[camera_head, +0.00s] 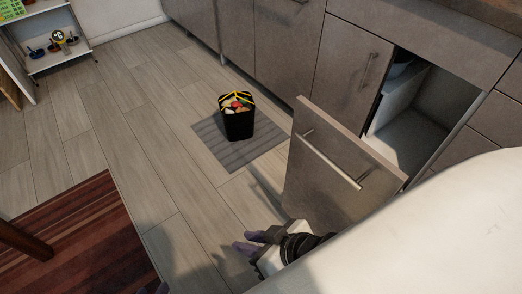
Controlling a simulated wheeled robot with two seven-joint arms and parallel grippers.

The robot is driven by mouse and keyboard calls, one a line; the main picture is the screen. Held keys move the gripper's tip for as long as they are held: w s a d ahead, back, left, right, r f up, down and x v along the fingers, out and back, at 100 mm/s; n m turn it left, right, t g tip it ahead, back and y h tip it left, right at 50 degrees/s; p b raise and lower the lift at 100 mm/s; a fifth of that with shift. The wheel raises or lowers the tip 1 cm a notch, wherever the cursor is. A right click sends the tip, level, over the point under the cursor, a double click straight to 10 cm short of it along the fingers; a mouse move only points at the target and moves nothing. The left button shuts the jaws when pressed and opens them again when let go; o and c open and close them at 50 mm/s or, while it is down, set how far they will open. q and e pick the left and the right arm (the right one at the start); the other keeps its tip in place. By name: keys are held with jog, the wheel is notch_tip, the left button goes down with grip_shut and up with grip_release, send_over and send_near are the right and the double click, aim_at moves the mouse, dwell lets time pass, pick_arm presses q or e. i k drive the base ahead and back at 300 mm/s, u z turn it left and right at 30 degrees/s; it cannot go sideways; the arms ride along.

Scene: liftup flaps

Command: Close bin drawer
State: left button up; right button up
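The bin drawer's grey-brown front panel (335,170) stands well out from the lower cabinets, with a long bar handle (330,161) on its face. Behind it the cabinet opening (415,115) shows a pale interior. My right gripper (241,242) has purple fingers and is below and left of the panel, near its lower edge. Its fingers look apart with nothing between them. I cannot tell whether it touches the panel. Only a small purple tip of my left gripper (155,288) shows at the bottom edge, so its state is hidden.
A black bin (238,125) with colourful contents stands on a grey mat (213,142), left of the panel. A striped red rug (85,240) and a wooden leg (25,240) are at lower left. A white shelf (48,62) stands at upper left. Floor between is clear.

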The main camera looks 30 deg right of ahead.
aim_at(334, 178)
jog(key=u, duration=0.75)
jog(key=i, duration=0.2)
jog(key=z, duration=2.5)
